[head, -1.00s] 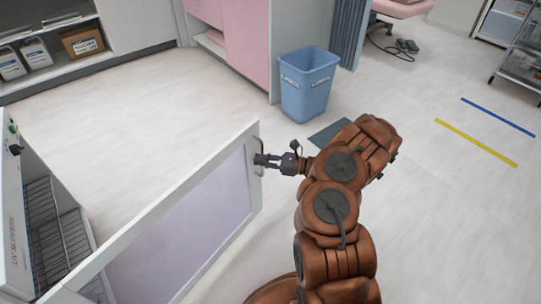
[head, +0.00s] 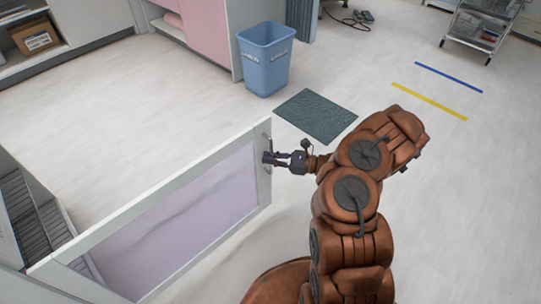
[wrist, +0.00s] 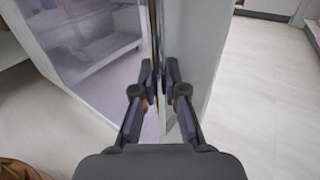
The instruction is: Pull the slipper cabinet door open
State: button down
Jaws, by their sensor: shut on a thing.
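The slipper cabinet door (head: 195,215), a white frame around a pale lilac see-through panel, stands swung wide open from the cabinet (head: 35,220) at the lower left. Wire racks show inside the cabinet. My gripper (head: 271,158) is at the free edge of the door, shut on the door handle (head: 266,150). In the wrist view, my gripper's fingers (wrist: 158,82) close in on the door's edge, with the panel on the left and the white frame on the right. The handle itself is mostly hidden by the fingers there.
A blue bin (head: 264,62) stands beyond the door, near a pink cabinet (head: 203,30). A dark green mat (head: 316,116) lies on the floor behind my gripper. A wire cart (head: 480,30) stands at the far right. The floor around the door is mostly clear.

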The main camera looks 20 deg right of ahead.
jog(key=shift+d, duration=0.15)
jog(key=c, duration=1.2)
grip_release()
jog(key=v, duration=1.2)
